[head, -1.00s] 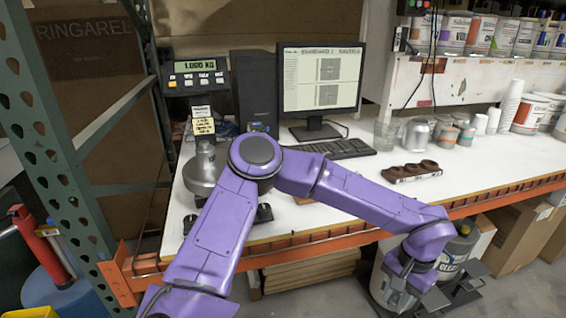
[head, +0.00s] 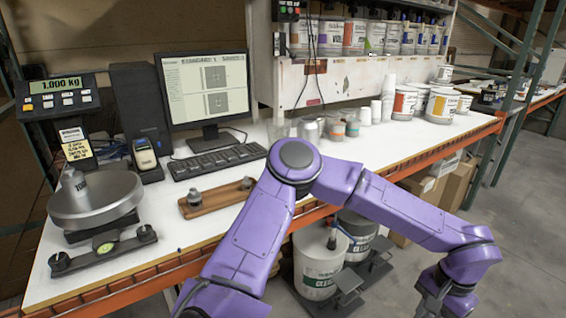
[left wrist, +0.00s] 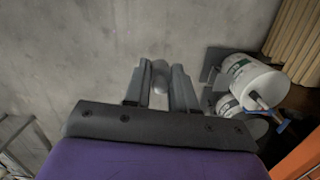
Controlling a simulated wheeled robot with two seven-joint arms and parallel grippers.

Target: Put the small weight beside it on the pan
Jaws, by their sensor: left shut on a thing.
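The round metal pan (head: 115,198) of the scale stands at the left end of the bench in the head view. A grey metal weight (head: 75,188) stands upright on it, left of the pan's middle. My left gripper (left wrist: 161,70) is shut on a small grey weight (left wrist: 160,80), seen between the fingers in the left wrist view. The gripper hangs over bare floor, off the bench front and far right of the pan. In the head view my left arm reaches across to the lower right, its fingers not clearly seen. My right gripper is not in view.
A wooden block (head: 212,202) with grey weights lies right of the pan. The keyboard (head: 217,160), monitor (head: 206,85) and scale display (head: 60,90) reading 1.000 kg stand behind. White buckets (head: 318,262) stand below the bench's orange front edge (head: 150,275).

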